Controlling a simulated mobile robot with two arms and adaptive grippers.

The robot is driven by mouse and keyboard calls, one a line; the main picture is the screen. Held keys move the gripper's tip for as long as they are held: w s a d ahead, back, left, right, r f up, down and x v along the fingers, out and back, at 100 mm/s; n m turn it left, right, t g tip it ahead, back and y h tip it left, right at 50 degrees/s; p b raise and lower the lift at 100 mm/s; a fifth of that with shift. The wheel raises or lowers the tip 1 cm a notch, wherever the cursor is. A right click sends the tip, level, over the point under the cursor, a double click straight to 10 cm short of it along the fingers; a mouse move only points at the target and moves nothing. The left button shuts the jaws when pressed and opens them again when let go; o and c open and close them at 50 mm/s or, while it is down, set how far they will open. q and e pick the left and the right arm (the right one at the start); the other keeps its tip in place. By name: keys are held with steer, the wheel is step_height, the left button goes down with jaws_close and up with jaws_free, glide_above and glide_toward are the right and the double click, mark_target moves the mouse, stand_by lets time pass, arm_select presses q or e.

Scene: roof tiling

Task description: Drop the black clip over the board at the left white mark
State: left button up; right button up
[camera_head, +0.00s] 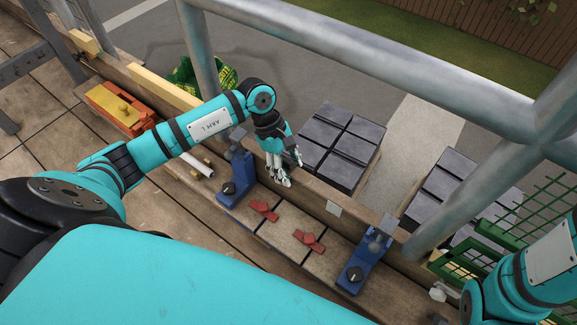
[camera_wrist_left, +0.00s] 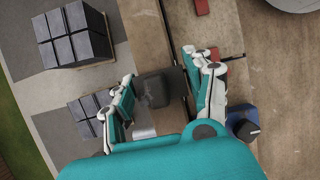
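My left gripper (camera_head: 279,172) is over the long brown board (camera_head: 310,188), its fingers pointing down. In the left wrist view, the black clip (camera_wrist_left: 158,88) sits between the two fingers of the left gripper (camera_wrist_left: 162,92), which appear closed on its sides. The clip lies over the board (camera_wrist_left: 146,35) in that view; whether it touches the board is unclear.
Two blue clamps (camera_head: 236,188) (camera_head: 351,275) stand along the board's near side, with red pieces (camera_head: 262,210) (camera_head: 308,240) between them. Dark tile stacks (camera_head: 341,146) (camera_head: 445,187) lie beyond the board. A grey scaffold rail (camera_head: 380,75) crosses above. An orange toolbox (camera_head: 115,108) is at left.

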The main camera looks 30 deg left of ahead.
arm_select(q)
steer(key=o, duration=0.3)
steer(key=shift+o, duration=0.2)
steer(key=v, duration=1.2)
